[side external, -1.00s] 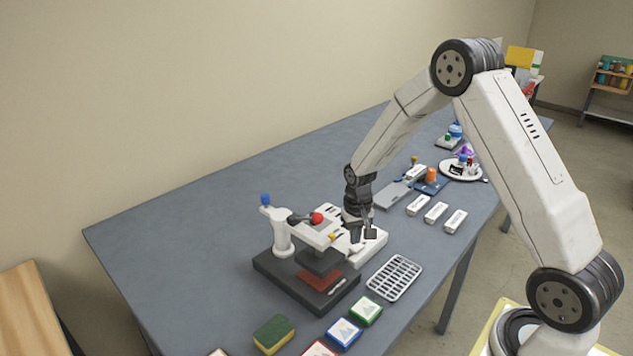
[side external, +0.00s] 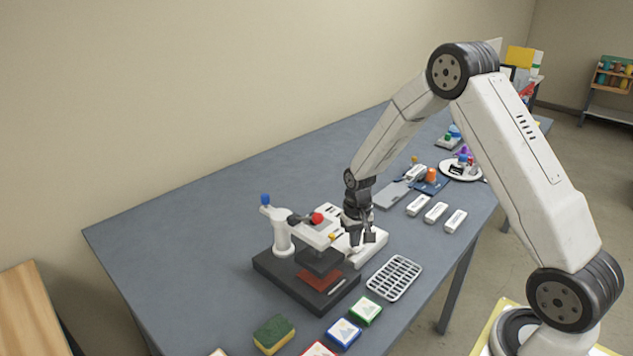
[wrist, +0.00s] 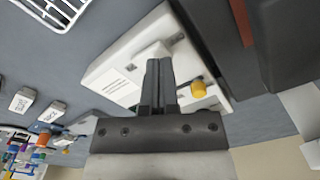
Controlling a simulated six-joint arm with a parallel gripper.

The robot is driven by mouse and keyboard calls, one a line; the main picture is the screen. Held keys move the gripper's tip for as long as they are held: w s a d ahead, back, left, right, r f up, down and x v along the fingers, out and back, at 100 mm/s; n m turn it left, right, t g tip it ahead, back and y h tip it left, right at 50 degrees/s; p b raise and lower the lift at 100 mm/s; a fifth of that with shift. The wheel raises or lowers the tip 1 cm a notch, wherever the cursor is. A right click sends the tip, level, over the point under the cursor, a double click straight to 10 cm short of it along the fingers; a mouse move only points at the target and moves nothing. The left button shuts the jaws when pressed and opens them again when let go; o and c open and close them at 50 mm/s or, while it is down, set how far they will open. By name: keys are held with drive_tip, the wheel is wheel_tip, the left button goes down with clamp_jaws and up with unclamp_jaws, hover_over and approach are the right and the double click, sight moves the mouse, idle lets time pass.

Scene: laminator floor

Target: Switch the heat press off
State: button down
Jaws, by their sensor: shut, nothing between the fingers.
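The heat press (side external: 283,240) stands on a dark base near the table's left part, with a white post, a blue cap, a red knob (side external: 317,218) and a reddish pad below its head. A white box (side external: 374,250) sits against its right side. In the wrist view the white box (wrist: 125,84) shows printed text and a yellow knob (wrist: 198,89). My gripper (side external: 362,241) is over the white box. Its fingers (wrist: 158,66) are shut and empty, close to the box; contact cannot be told. They hide part of the box top, and no switch is clearly readable.
A white wire rack (side external: 394,277) lies right of the press. Coloured pads (side external: 343,331) and a sponge (side external: 273,334) lie in front. Several white blocks (side external: 436,212) and a plate (side external: 460,171) are farther back. The table's left part is clear.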

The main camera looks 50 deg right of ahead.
drive_tip(key=shift+f, duration=0.5)
idle(0.5)
drive_tip(key=shift+r, duration=0.1)
drive_tip(key=shift+r, duration=3.4)
